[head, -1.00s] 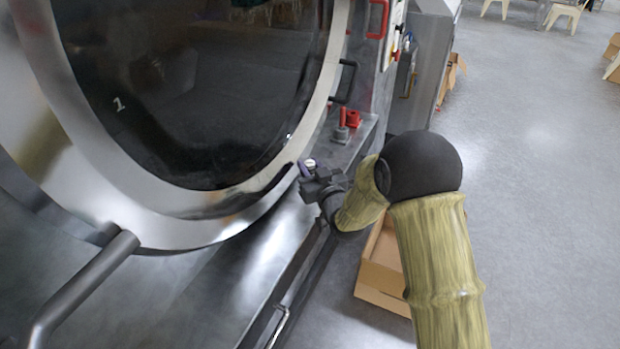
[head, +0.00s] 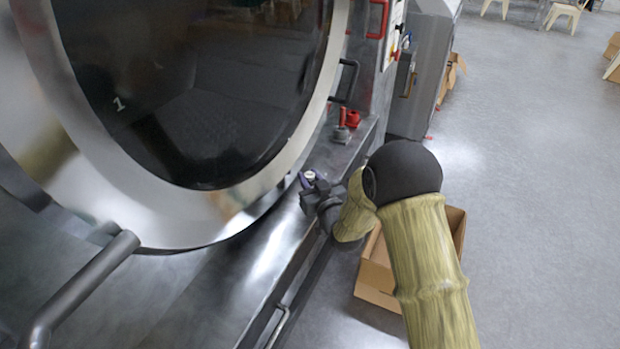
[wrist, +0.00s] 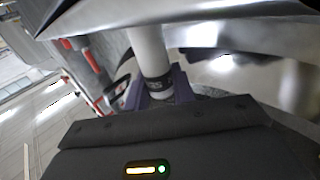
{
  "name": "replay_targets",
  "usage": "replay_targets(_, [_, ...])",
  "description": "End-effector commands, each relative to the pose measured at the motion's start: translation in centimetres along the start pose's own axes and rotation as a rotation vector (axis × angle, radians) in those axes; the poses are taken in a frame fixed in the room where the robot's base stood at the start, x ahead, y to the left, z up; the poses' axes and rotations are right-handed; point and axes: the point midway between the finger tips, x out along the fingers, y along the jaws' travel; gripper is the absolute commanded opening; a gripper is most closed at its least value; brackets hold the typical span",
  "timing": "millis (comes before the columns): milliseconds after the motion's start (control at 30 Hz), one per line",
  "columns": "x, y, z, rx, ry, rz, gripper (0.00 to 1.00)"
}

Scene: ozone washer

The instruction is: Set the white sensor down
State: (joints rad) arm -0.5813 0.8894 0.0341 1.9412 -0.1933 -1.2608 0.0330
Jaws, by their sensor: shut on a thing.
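The white sensor is a white cylinder with a dark band at its lower end. In the wrist view the white sensor (wrist: 150,55) stands between the purple fingers of my gripper (wrist: 157,92), which is shut on it. In the head view only the small pale top of the sensor (head: 310,174) shows, between the fingers of my gripper (head: 307,181). The gripper is over the metal ledge (head: 262,262) in front of the washer's round door. I cannot tell whether the sensor touches the ledge.
The large round washer door (head: 190,100) is close on the left. A red and grey fitting (head: 342,125) stands farther along the ledge. A cardboard box (head: 378,283) is on the floor below my arm. The ledge nearer the camera looks clear.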

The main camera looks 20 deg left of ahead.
Motion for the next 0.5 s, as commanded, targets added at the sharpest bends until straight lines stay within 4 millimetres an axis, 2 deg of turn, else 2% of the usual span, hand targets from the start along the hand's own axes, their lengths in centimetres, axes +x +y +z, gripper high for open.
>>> replay_targets(67, [0.0,0.02,0.33,0.0,0.0,0.0,0.03])
replay_targets(100, [-0.01,0.01,0.18,0.0,0.0,0.0,0.33])
replay_targets(167, [-0.01,0.01,0.17,0.0,0.0,0.0,0.45])
replay_targets(500, [0.0,0.01,0.04,0.0,-0.001,0.0,0.47])
